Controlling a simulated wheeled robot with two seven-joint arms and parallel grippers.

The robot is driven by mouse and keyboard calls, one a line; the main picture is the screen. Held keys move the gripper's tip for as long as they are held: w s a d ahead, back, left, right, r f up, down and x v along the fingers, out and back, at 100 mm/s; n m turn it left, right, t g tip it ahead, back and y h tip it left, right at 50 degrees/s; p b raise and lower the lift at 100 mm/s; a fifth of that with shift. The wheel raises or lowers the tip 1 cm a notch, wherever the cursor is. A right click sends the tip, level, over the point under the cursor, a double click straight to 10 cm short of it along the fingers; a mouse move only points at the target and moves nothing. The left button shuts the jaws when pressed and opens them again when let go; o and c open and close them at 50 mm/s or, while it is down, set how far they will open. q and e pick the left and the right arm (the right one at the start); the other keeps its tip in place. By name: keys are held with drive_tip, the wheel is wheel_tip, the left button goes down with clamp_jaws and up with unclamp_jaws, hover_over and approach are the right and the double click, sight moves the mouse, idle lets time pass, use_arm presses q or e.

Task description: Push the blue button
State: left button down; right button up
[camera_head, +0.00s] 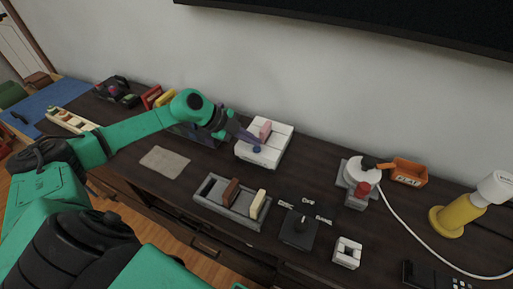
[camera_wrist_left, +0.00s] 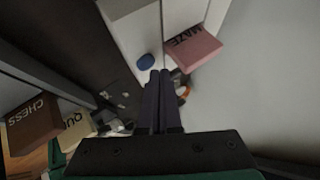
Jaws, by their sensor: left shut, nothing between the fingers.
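The blue button (camera_wrist_left: 146,61) is a small round knob on a white box (camera_head: 278,146), near the box's front left part. In the head view the blue button (camera_head: 257,149) shows just beyond my left fingertips. My left gripper (camera_head: 250,140) is shut and empty, with its fingers pointing at the button. In the left wrist view the shut fingers (camera_wrist_left: 160,78) end just below and right of the button; I cannot tell whether they touch it. A pink block (camera_wrist_left: 194,48) marked MAZE lies on the same box, beside the button. My right gripper is not in view.
A grey tray (camera_head: 217,207) with brown and cream blocks lies in front. A black lever box (camera_head: 299,229) and a white square piece (camera_head: 347,252) stand to its right. An orange bin (camera_head: 408,173) and yellow lamp (camera_head: 450,220) are farther right.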

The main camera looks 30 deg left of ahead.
use_arm(q)
drive_tip(key=shift+f, duration=0.1)
idle(0.3)
drive_tip(key=shift+f, duration=0.45)
idle(0.3)
drive_tip(key=shift+r+p, duration=0.6)
drive_tip(key=shift+p, duration=0.25)
